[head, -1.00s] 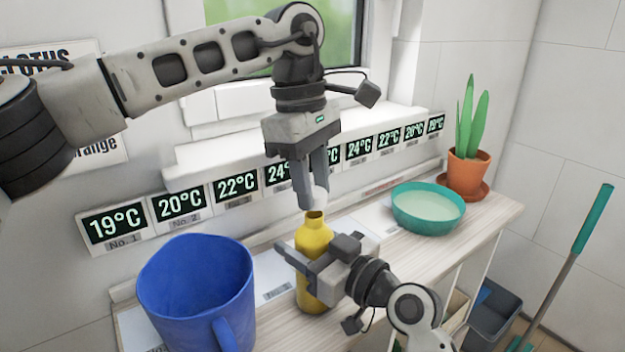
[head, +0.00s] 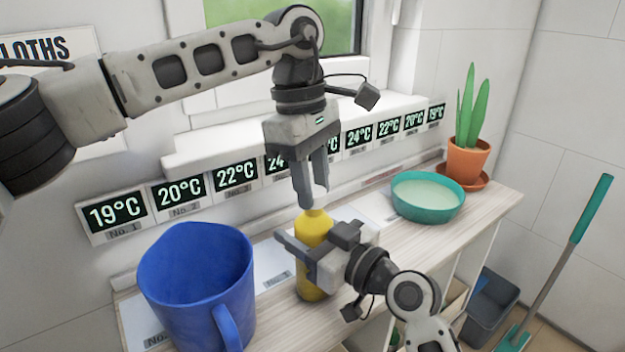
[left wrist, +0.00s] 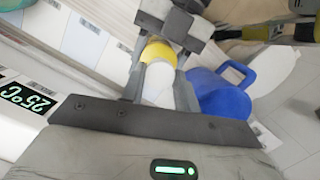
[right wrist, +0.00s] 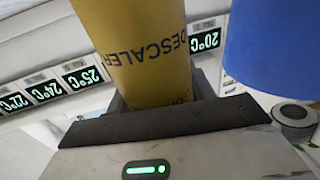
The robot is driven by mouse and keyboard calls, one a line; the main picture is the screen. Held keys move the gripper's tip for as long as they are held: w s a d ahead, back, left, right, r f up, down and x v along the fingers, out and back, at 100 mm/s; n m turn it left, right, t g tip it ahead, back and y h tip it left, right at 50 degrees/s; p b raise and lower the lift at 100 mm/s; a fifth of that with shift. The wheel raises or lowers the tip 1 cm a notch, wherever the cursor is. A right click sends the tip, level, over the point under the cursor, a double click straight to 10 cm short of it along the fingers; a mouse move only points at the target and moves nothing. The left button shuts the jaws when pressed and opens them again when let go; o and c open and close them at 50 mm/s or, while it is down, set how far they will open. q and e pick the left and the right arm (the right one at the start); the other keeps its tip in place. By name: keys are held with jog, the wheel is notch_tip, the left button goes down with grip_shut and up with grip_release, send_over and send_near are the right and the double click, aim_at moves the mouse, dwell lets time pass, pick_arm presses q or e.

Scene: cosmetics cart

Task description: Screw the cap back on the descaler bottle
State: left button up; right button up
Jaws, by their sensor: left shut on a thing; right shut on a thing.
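The yellow descaler bottle (head: 313,232) stands upright on the counter in the head view. My right gripper (head: 300,258) is shut around its body, and in the right wrist view the bottle (right wrist: 140,45) fills the jaws with its lettering showing. My left gripper (head: 312,205) points down from above, shut on the white cap (left wrist: 158,82). In the left wrist view the cap is between the fingers, right up against the yellow bottle top (left wrist: 158,53). The cap is at the bottle's mouth; whether the threads are engaged cannot be told. The fingers mostly hide the cap in the head view.
A big blue jug (head: 195,285) stands close to the left of the bottle. A teal bowl (head: 428,205) and a potted plant (head: 467,158) stand to the right on the counter (head: 400,255). Temperature displays (head: 235,180) line the wall behind.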

pick_arm(q)
jog(key=shift+f, duration=0.55)
jog(key=m, duration=0.4)
jog(key=shift+d, duration=0.1)
jog(key=m+y, duration=0.1)
jog(key=m, duration=0.4)
jog(key=shift+g, duration=0.4)
jog(key=m+y, duration=0.1)
jog(key=m, duration=0.4)
jog(key=shift+d, duration=0.1)
jog(key=m, duration=0.6)
jog(key=shift+t+y, duration=0.3)
jog(key=shift+y, duration=0.1)
jog(key=o, duration=0.9)
